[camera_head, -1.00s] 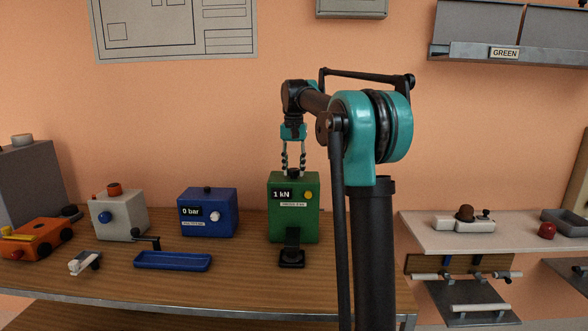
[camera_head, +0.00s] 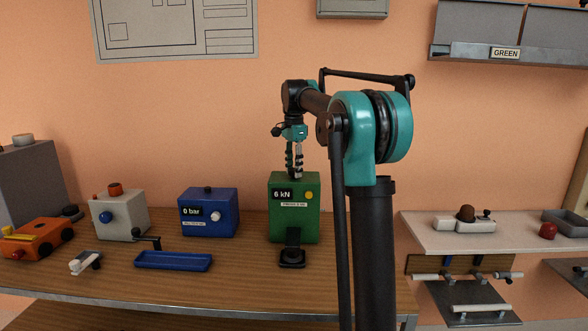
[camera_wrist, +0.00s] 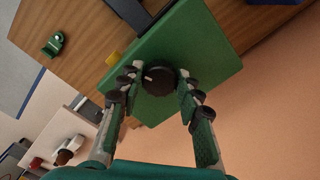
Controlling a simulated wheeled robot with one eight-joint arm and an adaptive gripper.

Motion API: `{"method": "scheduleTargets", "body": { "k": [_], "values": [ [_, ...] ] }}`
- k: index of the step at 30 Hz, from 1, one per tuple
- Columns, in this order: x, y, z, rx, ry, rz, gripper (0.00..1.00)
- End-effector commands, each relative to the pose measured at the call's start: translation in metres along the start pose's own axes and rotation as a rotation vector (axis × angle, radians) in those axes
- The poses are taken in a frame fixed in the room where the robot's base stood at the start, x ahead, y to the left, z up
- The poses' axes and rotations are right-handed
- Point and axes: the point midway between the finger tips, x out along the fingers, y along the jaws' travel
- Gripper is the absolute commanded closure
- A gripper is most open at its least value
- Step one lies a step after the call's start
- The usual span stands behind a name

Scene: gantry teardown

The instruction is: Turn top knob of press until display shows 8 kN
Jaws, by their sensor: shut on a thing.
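The green press (camera_head: 281,222) stands on the wooden bench, and its display (camera_head: 282,194) reads 6 kN. A yellow button (camera_head: 309,195) is to the right of the display. The black top knob (camera_wrist: 159,81) with a white mark shows in the wrist view on the press's green top (camera_wrist: 205,60). My gripper (camera_head: 295,174) points down over the press with its fingers at the knob. In the wrist view my gripper (camera_wrist: 158,84) has one finger on each side of the knob, shut on it. In the head view the fingers mostly hide the knob.
A blue box (camera_head: 208,222) reading 0 bar stands left of the press, with a blue tray (camera_head: 172,261) in front. A white shelf (camera_head: 450,240) is at right.

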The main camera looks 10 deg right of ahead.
Motion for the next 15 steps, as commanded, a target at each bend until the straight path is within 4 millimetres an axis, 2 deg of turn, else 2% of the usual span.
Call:
{"method": "scheduleTargets", "body": {
  "k": [15],
  "values": [
    [-0.0004,-0.0008,-0.0005,0.089,0.001,-0.002,0.94]
  ]
}}
